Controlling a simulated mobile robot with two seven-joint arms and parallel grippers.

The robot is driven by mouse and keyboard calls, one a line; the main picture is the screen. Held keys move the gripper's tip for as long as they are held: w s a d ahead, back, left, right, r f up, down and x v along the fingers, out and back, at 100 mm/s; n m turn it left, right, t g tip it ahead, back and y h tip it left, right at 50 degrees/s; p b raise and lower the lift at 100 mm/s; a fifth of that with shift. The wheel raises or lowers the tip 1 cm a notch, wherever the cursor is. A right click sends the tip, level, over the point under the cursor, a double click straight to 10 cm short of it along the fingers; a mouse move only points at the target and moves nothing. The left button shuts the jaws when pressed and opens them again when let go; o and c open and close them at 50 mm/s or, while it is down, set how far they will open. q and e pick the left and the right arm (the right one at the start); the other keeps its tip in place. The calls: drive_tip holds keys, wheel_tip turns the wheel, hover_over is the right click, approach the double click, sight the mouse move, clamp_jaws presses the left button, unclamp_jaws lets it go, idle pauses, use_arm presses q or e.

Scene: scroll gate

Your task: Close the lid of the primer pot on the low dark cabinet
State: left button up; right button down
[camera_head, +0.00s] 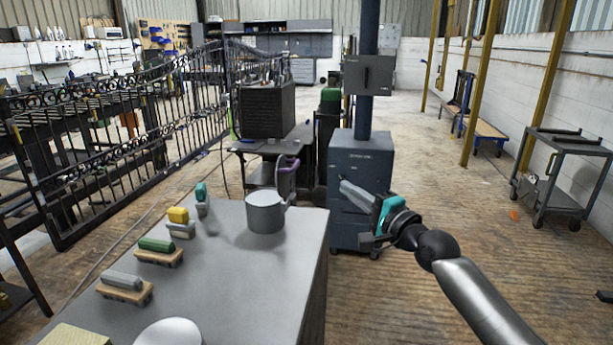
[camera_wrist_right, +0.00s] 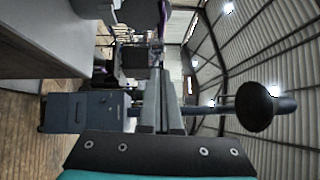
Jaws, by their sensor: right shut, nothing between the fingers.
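The grey round primer pot (camera_head: 265,214) stands upright near the far right edge of the low cabinet's grey top (camera_head: 235,285). Its lid (camera_head: 287,181), dark with purple edging, stands up steeply at the pot's right rear, so the pot is open. My right gripper (camera_head: 344,185) is to the right of the pot and lid, beyond the cabinet's edge, apart from both. Its fingers are shut and empty and point left towards the lid. In the right wrist view, the shut fingers (camera_wrist_right: 161,82) reach up the middle, and part of the pot (camera_wrist_right: 92,9) shows at top left. My left gripper is out of view.
Several brushes and blocks, including a green-topped one (camera_head: 156,245) and a yellow one (camera_head: 178,215), line the cabinet's left side. A white round object (camera_head: 170,333) is at the bottom edge. A blue-grey machine (camera_head: 359,160) stands behind my right gripper. Open floor lies right.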

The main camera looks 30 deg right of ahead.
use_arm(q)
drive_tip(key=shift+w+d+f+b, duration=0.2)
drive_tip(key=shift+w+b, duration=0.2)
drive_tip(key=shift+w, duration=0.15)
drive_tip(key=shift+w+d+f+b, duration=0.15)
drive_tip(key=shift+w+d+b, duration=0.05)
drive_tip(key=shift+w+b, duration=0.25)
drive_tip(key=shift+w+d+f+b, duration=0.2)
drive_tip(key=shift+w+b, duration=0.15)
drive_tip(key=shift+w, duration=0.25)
use_arm(e)
drive_tip(key=w+a, duration=0.4)
drive_tip(key=w, duration=0.7)
drive_tip(key=shift+a+r, duration=0.15)
drive_tip(key=shift+r, duration=0.25)
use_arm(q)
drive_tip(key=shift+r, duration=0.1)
use_arm(e)
drive_tip(key=shift+w, duration=0.1)
